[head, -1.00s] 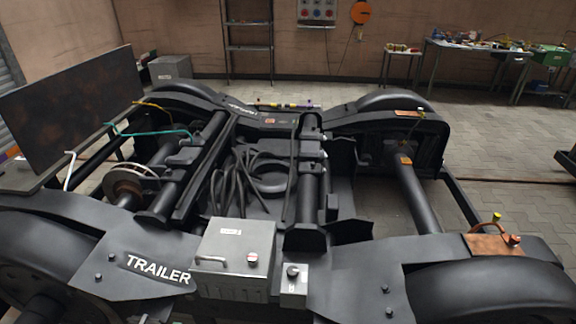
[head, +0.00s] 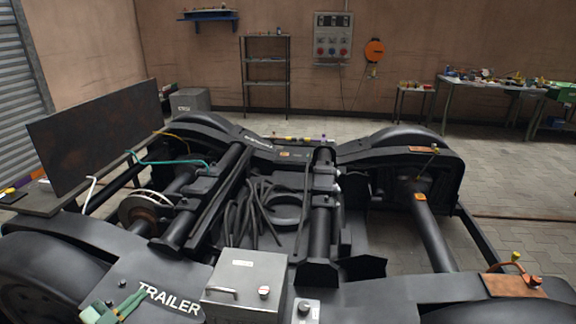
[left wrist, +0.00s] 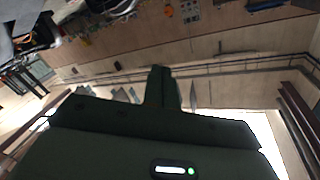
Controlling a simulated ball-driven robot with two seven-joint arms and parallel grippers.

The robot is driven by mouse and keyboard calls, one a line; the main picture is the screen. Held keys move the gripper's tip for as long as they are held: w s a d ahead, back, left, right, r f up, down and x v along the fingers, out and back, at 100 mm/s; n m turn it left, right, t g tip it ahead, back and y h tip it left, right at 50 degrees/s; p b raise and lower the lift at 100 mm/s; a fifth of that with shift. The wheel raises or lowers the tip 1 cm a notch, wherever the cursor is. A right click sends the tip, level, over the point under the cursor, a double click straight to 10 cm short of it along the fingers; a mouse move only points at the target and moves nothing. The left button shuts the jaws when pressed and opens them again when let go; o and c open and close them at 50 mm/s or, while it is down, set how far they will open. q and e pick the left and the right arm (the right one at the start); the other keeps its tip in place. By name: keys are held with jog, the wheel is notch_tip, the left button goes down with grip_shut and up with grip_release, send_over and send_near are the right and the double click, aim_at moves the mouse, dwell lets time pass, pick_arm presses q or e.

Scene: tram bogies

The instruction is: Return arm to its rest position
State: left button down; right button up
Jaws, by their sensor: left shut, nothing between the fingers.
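My left gripper (head: 136,298) shows at the bottom left of the head view as a small green shape. It is in front of the dark bogie frame (head: 70,225), beside the white TRAILER lettering (head: 168,299). In the left wrist view my left gripper (left wrist: 162,72) is dark, with its fingers together and nothing between them. The rest of the left arm is outside the head view. My right gripper is in neither view.
A grey metal box (head: 246,279) with a handle sits on the near beam. A dark upright plate (head: 95,140) stands at left. A shelf rack (head: 266,75) and a workbench (head: 485,85) stand along the back wall. Paved floor (head: 510,170) is open at right.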

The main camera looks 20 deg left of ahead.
pick_arm(q)
jog(key=s+a+f+n+g+y, duration=0.1)
jog(key=s+a+f+g+y, duration=0.25)
jog(key=f, duration=0.65)
jog(key=s+a+f+g, duration=0.3)
jog(key=s+f+g, duration=0.3)
jog(key=f, duration=0.4)
jog(key=s+a+f+g+y, duration=0.1)
jog(key=s+f+g, duration=0.4)
jog(key=s, duration=0.8)
jog(key=s+a+f+g+y, duration=0.25)
jog(key=s+f, duration=0.35)
jog(key=s, duration=0.6)
jog(key=s+d+f+n+h, duration=0.1)
jog(key=d+f+h, duration=0.2)
jog(key=d, duration=1.4)
jog(key=s+d+f+n+h, duration=0.1)
jog(key=d+f, duration=0.4)
jog(key=d, duration=1.3)
jog(key=shift+s+d+f+g+h, duration=0.15)
jog(key=shift+s+f+g+h, duration=0.15)
jog(key=shift+s+h, duration=0.45)
jog(key=shift+w, duration=0.2)
